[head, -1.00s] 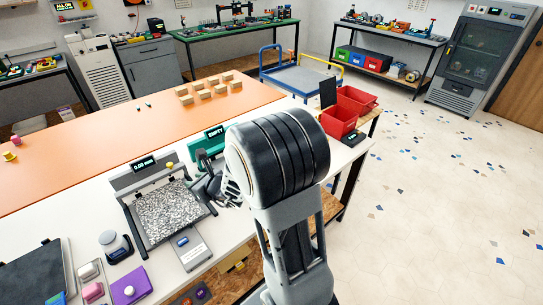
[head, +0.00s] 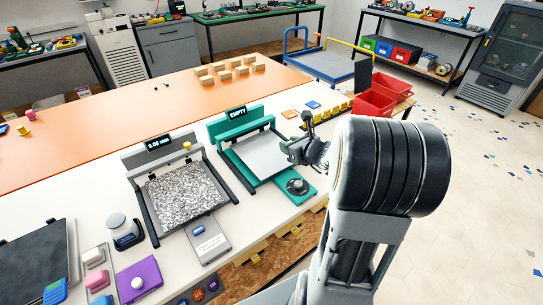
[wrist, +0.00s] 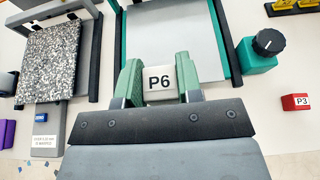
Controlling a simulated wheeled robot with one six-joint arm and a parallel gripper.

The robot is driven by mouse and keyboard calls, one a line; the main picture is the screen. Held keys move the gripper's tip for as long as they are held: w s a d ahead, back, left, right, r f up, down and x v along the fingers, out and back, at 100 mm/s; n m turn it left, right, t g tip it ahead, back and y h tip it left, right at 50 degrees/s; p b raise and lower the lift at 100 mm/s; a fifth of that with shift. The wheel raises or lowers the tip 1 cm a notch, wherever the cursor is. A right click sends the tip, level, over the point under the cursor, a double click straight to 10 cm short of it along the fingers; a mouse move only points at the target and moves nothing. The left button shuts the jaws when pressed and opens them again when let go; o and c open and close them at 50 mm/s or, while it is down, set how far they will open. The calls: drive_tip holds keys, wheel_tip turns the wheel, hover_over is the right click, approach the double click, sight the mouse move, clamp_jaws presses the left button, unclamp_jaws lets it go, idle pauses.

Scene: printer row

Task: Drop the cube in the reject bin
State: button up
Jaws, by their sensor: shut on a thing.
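In the wrist view my gripper (wrist: 159,75) is shut on a light grey cube (wrist: 159,82) marked P6, held between its green finger pads. In the head view my gripper (head: 290,150) is over the green printer's right side; the cube is too small to make out there. Two red bins (head: 373,106) stand beyond it at the right end of the table. I cannot read a reject label on either bin. They are not in the wrist view.
The green printer (head: 225,128) has a screen reading EMPTY and a black knob. Left of it stands a grey printer (head: 143,148) with a speckled plate. A red P3 block (wrist: 296,102) lies right of the knob. Wooden blocks (head: 225,75) stand on the orange mat.

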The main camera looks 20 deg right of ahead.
drive_tip(key=d+x, duration=0.1)
drive_tip(key=x, duration=0.4)
hover_over(274, 159)
drive_tip(key=f, duration=0.5)
drive_tip(key=shift+s+f+b, duration=0.2)
drive_tip(key=shift+s+b, duration=0.1)
drive_tip(key=shift+s, duration=0.05)
drive_tip(key=f, duration=0.2)
drive_tip(key=shift+w+f, duration=0.3)
drive_tip(key=shift+f, duration=0.5)
drive_tip(key=shift+f, duration=0.25)
drive_tip(key=o, duration=0.9)
drive_tip(key=shift+r, duration=0.1)
